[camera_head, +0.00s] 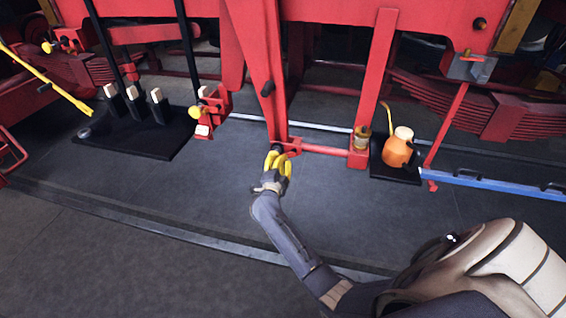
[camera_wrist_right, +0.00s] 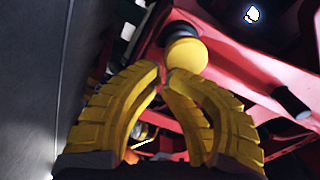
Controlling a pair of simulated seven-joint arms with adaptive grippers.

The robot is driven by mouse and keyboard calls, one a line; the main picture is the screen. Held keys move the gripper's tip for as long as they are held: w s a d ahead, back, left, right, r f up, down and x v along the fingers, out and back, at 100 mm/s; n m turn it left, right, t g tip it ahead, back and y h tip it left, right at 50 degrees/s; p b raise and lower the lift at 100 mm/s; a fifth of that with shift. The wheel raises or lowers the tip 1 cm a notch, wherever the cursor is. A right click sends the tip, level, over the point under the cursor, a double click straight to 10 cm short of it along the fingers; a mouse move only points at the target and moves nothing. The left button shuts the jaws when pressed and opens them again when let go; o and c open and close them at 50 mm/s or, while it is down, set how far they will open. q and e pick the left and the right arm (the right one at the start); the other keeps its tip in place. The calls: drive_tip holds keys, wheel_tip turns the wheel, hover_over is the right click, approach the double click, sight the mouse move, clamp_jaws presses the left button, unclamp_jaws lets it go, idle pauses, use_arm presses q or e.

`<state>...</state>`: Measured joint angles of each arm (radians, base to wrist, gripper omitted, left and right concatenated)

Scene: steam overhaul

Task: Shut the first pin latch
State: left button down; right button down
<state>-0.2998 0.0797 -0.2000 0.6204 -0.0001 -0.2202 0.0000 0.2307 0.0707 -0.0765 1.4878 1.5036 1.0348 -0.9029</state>
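My right gripper (camera_head: 278,162), with yellow fingers, is at the foot of the red upright (camera_head: 262,70) in the head view. In the right wrist view the fingertips (camera_wrist_right: 163,73) come together with nothing visible between them. A round yellow knob on a dark collar (camera_wrist_right: 187,56) is just beyond the tips, by a red bar; I cannot tell whether they touch it. Other yellow knobs show on red brackets to the left, one in the middle left (camera_head: 194,112) and one far left (camera_head: 47,47). Which knob is the first pin latch is not clear. My left gripper is out of view.
A black mat (camera_head: 150,143) with white-topped dark blocks lies at left, near a yellow bar (camera_head: 50,80). An orange oil can (camera_head: 397,152) stands right of a red post (camera_head: 377,70). A blue bar (camera_head: 505,186) lies at right. The near floor is clear.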

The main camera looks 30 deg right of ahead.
drive_tip(key=shift+w+d+r, duration=0.1)
drive_tip(key=shift+w+r, duration=0.05)
drive_tip(key=shift+r, duration=0.6)
drive_tip(key=shift+w+r, duration=0.1)
drive_tip(key=shift+r, duration=0.6)
idle(0.5)
drive_tip(key=c, duration=1.5)
unclamp_jaws()
drive_tip(key=shift+f, duration=0.15)
drive_tip(key=shift+s+f, duration=0.1)
drive_tip(key=shift+v, duration=3.6)
drive_tip(key=shift+f, duration=0.1)
